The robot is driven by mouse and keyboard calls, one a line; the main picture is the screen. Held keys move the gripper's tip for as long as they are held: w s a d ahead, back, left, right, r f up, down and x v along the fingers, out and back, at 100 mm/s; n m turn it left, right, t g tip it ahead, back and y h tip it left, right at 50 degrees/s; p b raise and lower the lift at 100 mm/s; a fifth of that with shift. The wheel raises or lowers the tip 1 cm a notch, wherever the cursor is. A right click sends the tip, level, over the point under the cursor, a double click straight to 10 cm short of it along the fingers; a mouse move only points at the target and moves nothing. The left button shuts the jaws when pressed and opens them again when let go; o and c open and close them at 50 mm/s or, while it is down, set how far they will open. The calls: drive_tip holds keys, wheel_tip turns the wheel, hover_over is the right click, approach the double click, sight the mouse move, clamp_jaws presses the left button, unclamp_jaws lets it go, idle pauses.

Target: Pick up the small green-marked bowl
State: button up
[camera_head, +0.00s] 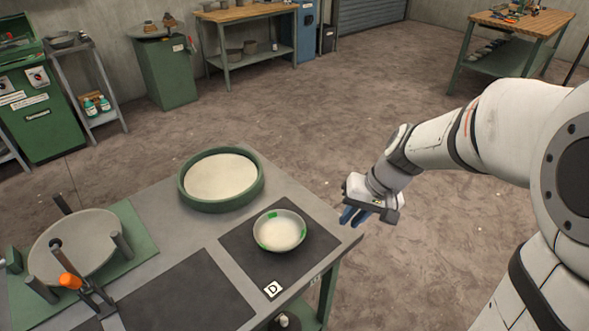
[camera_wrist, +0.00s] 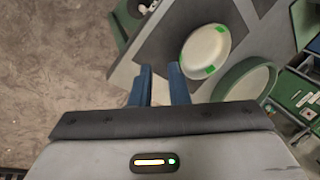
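The small bowl (camera_head: 279,231) is pale with green marks on its rim. It sits upright on a dark mat (camera_head: 243,257) near the table's right edge, beside a white label with the letter D (camera_head: 273,290). It also shows in the wrist view (camera_wrist: 206,47), above and right of the fingers. My gripper (camera_head: 352,216) is to the right of the bowl, beyond the table edge and apart from it. In the wrist view its two blue fingers (camera_wrist: 160,84) stand apart with nothing between them.
A green-rimmed round tray (camera_head: 221,181) stands behind the bowl. At left, a larger pale bowl (camera_head: 74,243) sits among grey posts on a green plate, with an orange-handled clamp (camera_head: 71,281) in front. A second dark mat (camera_head: 180,298) is empty. Benches stand far back.

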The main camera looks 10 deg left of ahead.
drive_tip(key=g+y, duration=0.1)
drive_tip(key=y, duration=0.1)
approach(303, 229)
drive_tip(key=f, duration=0.1)
drive_tip(key=x, duration=0.8)
drive_tip(key=shift+a, duration=0.2)
drive_tip(key=shift+a+f, duration=0.25)
drive_tip(key=shift+f, duration=0.1)
drive_tip(key=shift+c, duration=0.5)
clamp_jaws()
